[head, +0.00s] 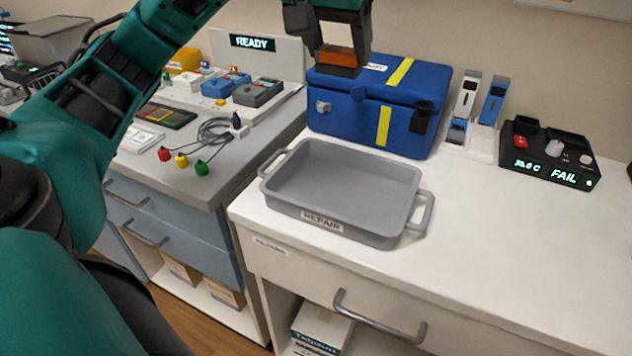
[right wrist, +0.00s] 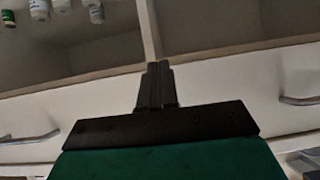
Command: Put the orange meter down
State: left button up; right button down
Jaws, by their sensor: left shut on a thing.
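My left gripper (head: 330,42) is at the top of the head view, shut on the orange meter (head: 338,57). The grey tray labelled REPAIR (head: 402,235) lies empty on the white counter, lower in the picture. My right gripper (right wrist: 157,75) is shut and empty in the right wrist view, in front of white drawer fronts.
The blue case (head: 345,115) with yellow straps stands behind the tray. A pipette stand (head: 483,145) and a black device showing FAIL (head: 545,176) stand to its right. A grey bench (head: 218,185) with meters and coloured leads is at left. The counter's right front is clear.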

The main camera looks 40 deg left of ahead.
pick_arm(q)
notch_tip(320, 180, down, 20)
jog(key=b, duration=0.5)
jog(key=shift+s, duration=0.1)
jog(key=shift+b, duration=0.3)
jog(key=shift+f, duration=0.1)
jog(key=o, duration=1.1)
jog(key=shift+o, duration=0.2)
